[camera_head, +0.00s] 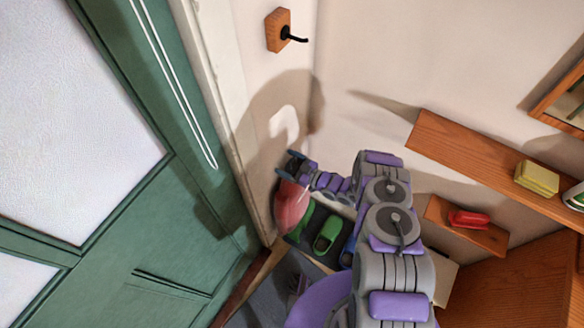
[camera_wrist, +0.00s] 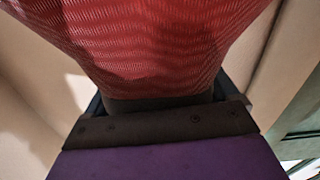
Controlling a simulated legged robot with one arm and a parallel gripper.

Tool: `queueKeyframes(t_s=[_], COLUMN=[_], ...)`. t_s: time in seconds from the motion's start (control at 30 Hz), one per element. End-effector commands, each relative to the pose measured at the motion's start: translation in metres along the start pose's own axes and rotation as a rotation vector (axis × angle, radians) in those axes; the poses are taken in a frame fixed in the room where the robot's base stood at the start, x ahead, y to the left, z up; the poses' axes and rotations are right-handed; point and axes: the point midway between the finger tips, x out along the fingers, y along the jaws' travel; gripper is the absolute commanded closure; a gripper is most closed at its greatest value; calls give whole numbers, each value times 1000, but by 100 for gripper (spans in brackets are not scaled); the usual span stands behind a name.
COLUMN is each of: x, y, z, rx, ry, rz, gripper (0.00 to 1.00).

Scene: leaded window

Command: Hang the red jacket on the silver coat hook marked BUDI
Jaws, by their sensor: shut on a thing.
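The red jacket (camera_head: 291,207) hangs down from my gripper (camera_head: 292,165) near the wall corner beside the door. In the wrist view the red textured cloth (camera_wrist: 160,45) fills the upper middle, and my gripper (camera_wrist: 160,104) is shut on its dark lower part. A coat hook (camera_head: 280,30) with a wooden block and a dark peg is on the wall above and apart from the jacket. No silver hook and no readable name BUDI show. The jacket's far side is hidden.
A green door (camera_head: 110,235) with pale glass fills the left. A wooden shelf (camera_head: 465,152) with a yellow block (camera_head: 537,178) is at right, above a smaller shelf with a red object (camera_head: 468,218).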

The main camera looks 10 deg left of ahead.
Motion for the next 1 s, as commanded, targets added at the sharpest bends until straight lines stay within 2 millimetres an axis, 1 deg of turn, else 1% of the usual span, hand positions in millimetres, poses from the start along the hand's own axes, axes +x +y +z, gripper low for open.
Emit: queueKeyframes(t_s=[0.03, 0.13, 0.3, 0.5, 0.63, 0.67, 0.77, 1.0], x=[-3, -4, 0, 5, 4, 3, 0, -2], y=[2, 2, -2, -5, -5, -4, -3, -2], z=[6, 16, 31, 32, 34, 33, 32, 30], rx=[0, -2, -2, -4, -4, -3, -2, 0], ry=[2, 5, 0, -7, -5, -5, -1, 2], rz=[3, 4, 3, 1, 2, 2, 3, 3], gripper=[73, 73, 73, 73, 73, 10, 0, 0])
